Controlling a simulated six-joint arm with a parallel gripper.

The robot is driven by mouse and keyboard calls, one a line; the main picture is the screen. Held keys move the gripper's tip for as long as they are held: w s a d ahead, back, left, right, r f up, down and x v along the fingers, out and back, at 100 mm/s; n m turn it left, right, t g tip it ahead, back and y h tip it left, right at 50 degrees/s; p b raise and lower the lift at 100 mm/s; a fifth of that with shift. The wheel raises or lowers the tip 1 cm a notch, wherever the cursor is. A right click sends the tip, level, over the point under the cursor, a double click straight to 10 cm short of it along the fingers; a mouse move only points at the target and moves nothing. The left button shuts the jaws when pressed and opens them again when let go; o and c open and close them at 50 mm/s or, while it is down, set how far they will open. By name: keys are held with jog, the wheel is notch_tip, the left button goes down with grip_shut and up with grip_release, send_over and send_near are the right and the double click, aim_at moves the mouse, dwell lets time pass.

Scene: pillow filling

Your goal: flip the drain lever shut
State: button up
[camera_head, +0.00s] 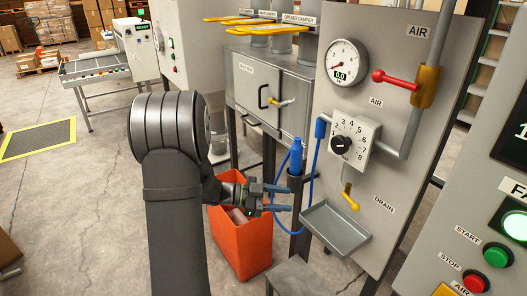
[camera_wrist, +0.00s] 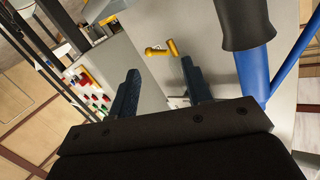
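The drain lever (camera_head: 351,200) is a small yellow handle on the grey panel, left of the DRAIN label, under the numbered dial. It slants down to the right. In the wrist view, a small yellow fitting that looks like this lever (camera_wrist: 156,52) lies beyond the fingertips, between them in the picture. My gripper (camera_head: 289,198) is open and empty, left of the lever and apart from it, near the blue bottle. Its two dark fingers (camera_wrist: 160,82) are spread in the wrist view. Nothing visible lies between them up close.
A grey tray (camera_head: 335,229) juts from the panel below the lever. An orange bin (camera_head: 240,243) is below my gripper. A red AIR lever (camera_head: 396,80) sits higher on the panel.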

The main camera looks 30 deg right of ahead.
jog(key=s+d+r+n+t+h, duration=0.3)
jog(key=s+d+n, duration=0.2)
jog(key=s, duration=0.2)
jog(key=s+d+r+n+t+h, duration=0.2)
jog(key=s+d+n+h, duration=0.1)
jog(key=s+d+n, duration=0.3)
jog(key=n+t+y, duration=0.3)
jog(key=n+t, duration=0.8)
send_near(355, 209)
jog(key=x, duration=1.3)
jog(key=shift+f, duration=0.3)
jog(key=c, duration=1)
jog(key=shift+s+r+n+g+y, duration=0.15)
jog(key=shift+r+n+y, duration=0.25)
jog(key=shift+n, duration=0.4)
jog(key=shift+w+r+n+g+y, duration=0.15)
jog(key=shift+r+n+y, duration=0.25)
jog(key=shift+n, duration=0.4)
